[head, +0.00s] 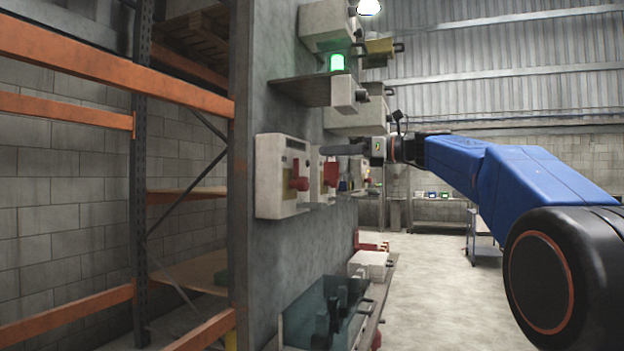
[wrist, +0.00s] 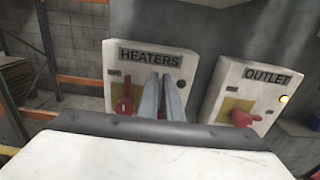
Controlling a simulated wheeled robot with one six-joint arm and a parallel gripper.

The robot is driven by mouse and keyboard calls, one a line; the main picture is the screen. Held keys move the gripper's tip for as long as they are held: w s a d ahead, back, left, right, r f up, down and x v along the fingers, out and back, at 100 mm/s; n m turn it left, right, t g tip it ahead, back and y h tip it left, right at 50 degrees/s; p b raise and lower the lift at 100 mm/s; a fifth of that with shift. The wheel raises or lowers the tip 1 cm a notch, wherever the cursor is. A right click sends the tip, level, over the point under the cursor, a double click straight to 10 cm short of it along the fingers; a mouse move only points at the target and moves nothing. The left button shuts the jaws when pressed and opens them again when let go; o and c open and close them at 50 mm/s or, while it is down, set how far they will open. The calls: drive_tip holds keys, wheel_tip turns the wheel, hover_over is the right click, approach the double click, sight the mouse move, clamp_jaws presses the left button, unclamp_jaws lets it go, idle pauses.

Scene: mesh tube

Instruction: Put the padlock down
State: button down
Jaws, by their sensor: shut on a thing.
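My gripper (head: 325,150) is stretched out to the left, close in front of two white switch boxes on the grey panel. In the wrist view its two grey fingers (wrist: 165,82) are close together in front of the HEATERS box (wrist: 185,56). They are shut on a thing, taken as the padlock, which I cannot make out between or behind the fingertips. The red handle (wrist: 124,105) of the HEATERS box is upright, just left of the fingers. The OUTLET box (wrist: 233,78) is at the right, with its red handle (wrist: 241,118) lying sideways.
Below the boxes, a teal see-through bin (head: 300,310) with dark things in it stands on a low ledge, with a white box (head: 371,262) behind it. A grey shelf (head: 297,91) with a green lamp (head: 337,62) juts out above.

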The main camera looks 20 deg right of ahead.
sight(300, 154)
drive_tip(key=x, duration=0.5)
drive_tip(key=shift+a, duration=0.1)
drive_tip(key=shift+w+a+f, duration=0.15)
drive_tip(key=shift+w+f, duration=0.05)
drive_tip(key=shift+f, duration=0.1)
drive_tip(key=shift+a+f, duration=0.1)
drive_tip(key=shift+f, duration=3.1)
drive_tip(key=shift+f, duration=0.2)
drive_tip(key=c, duration=1.9)
unclamp_jaws()
drive_tip(key=shift+c, duration=0.2)
drive_tip(key=shift+r, duration=0.1)
